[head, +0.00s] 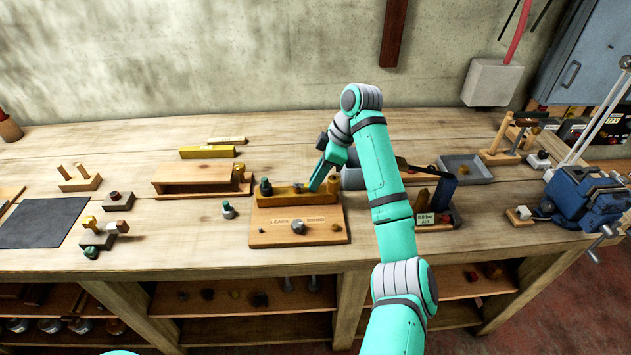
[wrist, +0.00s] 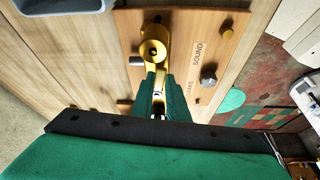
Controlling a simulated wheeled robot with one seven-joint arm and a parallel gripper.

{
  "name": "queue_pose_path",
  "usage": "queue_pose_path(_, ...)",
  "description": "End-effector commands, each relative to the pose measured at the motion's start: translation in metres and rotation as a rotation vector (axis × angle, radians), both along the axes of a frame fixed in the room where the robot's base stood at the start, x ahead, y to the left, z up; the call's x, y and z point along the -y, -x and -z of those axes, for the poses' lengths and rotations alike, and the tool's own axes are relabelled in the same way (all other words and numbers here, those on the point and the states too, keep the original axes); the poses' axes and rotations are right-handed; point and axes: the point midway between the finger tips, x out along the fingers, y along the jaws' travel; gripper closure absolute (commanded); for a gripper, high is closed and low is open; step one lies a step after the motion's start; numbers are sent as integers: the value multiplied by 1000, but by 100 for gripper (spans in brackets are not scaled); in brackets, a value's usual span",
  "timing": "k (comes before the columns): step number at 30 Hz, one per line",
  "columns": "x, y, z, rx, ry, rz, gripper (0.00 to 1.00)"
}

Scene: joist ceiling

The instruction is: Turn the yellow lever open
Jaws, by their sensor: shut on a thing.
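The yellow lever (wrist: 154,50) shows in the wrist view, its round hub at the top and its arm running down between my fingers. My gripper (wrist: 160,98) is shut on the lever's arm; the fingers hide part of it. In the head view my gripper (head: 318,184) reaches down to the right end of the wooden block, where the yellow fitting (head: 334,184) partly shows. The block stands at the back of a wooden board (head: 268,238) labelled LEAKS and SOUND. A grey faceted knob (head: 298,227) sits at the board's front, also seen in the wrist view (wrist: 208,74).
A long wooden channel (head: 195,178) and a small bottle-like piece (head: 228,210) stand left of the board. The bench front edge is clear.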

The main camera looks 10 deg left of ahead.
Motion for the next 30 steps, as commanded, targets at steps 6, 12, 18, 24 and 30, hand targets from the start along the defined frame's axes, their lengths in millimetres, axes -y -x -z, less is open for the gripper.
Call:
queue_pose_path(6, -1, -6, -2, 1, 1, -102, 100)
queue_pose_path(12, -1, -9, -2, 3, 1, -149, 100)
queue_pose_path(18, -2, -9, -1, 3, 1, -162, 100)
queue_pose_path(24, -2, -9, -1, 3, 1, -162, 100)
queue_pose_path(30, -2, -9, -1, 2, 1, -162, 67)
